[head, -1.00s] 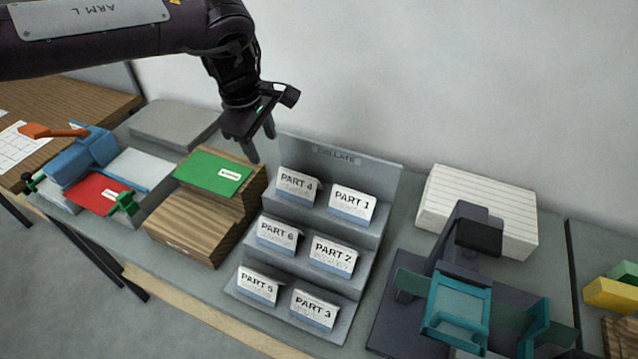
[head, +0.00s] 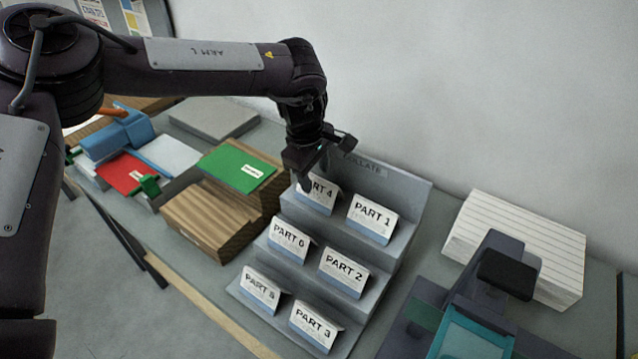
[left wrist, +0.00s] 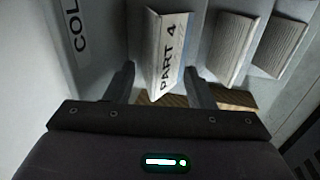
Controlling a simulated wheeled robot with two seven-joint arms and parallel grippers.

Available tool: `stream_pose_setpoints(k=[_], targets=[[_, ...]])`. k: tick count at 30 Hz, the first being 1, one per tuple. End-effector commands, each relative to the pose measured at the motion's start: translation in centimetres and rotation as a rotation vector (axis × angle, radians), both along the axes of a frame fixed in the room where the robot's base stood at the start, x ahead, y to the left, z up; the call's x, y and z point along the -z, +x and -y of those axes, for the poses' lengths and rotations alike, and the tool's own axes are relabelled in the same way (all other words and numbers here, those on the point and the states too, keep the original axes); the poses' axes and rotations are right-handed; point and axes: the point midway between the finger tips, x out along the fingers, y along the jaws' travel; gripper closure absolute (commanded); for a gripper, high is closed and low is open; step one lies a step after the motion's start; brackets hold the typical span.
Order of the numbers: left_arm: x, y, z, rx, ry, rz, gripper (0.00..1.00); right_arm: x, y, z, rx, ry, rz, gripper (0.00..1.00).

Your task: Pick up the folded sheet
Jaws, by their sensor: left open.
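Several folded sheets stand like small tents on the grey stepped rack (head: 408,215) marked COLLATE. The PART 4 sheet (head: 318,196) is on the top step at left, partly hidden behind my left gripper in the head view. PART 1 (head: 371,219) is to its right. My left gripper (head: 314,176) is open at PART 4. In the left wrist view the PART 4 sheet (left wrist: 168,55) lies between the finger lines; contact cannot be told. My right gripper is not in view.
Left of the rack is a wooden block (head: 210,222) with a green labelled sheet (head: 237,168) on top. A blue device (head: 118,135) and a red sheet (head: 126,173) are farther left. A white stack (head: 515,250) and a teal-topped machine (head: 475,335) stand at right.

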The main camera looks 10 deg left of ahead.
Motion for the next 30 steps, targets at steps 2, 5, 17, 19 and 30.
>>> stream_pose_setpoints(k=[2,5,17,19,30], targets=[[0.9,0.1,0.2,0.001,0.001,-0.003,0.51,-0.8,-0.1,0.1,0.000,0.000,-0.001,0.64],[1.9,0.3,0.2,0.000,0.002,-0.001,0.51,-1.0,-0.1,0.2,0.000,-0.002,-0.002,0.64],[2.2,0.4,0.2,0.000,0.000,0.001,0.68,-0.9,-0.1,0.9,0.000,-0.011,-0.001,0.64],[2.2,0.4,0.2,0.001,0.001,0.001,0.77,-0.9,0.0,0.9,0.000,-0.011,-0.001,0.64],[2.2,0.4,0.2,0.001,0.001,0.001,0.92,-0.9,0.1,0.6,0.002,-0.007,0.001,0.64]])
